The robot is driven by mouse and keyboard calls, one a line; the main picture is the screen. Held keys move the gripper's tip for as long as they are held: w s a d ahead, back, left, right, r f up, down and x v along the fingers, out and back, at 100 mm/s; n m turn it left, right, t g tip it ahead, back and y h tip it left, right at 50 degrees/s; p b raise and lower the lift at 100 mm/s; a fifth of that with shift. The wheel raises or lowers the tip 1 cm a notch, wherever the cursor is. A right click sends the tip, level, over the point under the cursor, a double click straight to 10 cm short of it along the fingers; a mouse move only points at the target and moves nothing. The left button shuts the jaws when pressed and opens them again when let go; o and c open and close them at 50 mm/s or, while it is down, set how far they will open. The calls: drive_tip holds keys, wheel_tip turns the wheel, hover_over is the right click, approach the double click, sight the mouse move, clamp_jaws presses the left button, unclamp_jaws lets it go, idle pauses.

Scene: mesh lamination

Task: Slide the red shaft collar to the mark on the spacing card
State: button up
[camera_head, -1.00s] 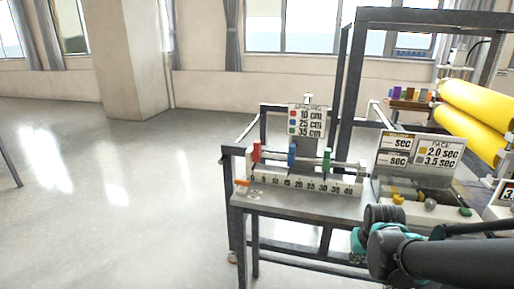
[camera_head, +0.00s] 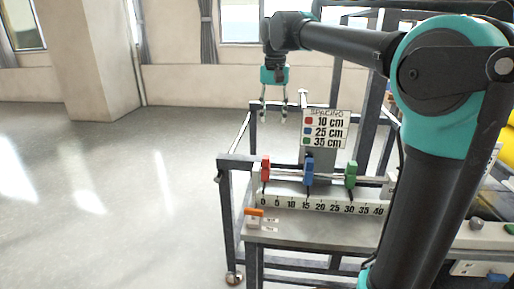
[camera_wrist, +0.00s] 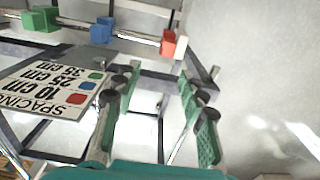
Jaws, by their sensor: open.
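The red shaft collar (camera_head: 266,170) sits on the rail above the 0 end of the white ruler (camera_head: 320,206). It also shows in the wrist view (camera_wrist: 168,43). The blue collar (camera_head: 308,172) is near 15 and the green collar (camera_head: 350,174) near 30. The spacing card (camera_head: 325,130) stands behind the rail and reads red 10 cm, blue 25 cm, green 35 cm. My gripper (camera_head: 273,117) is open and empty, fingers down, above the red collar in the picture and apart from it. Its two fingers (camera_wrist: 158,80) show spread in the wrist view.
The ruler and rail are on a grey metal-framed table (camera_head: 290,236). An orange-topped block (camera_head: 254,218) sits at its front left corner. My arm covers much of the right side. The floor to the left is free.

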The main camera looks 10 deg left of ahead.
sight(266, 157)
drive_tip(key=f, duration=0.5)
drive_tip(key=a+f, duration=0.1)
drive_tip(key=f, duration=0.4)
drive_tip(key=a+f, duration=0.1)
drive_tip(key=f, duration=0.4)
drive_tip(key=shift+w+f, duration=0.3)
drive_tip(key=shift+w, duration=0.1)
clamp_jaws()
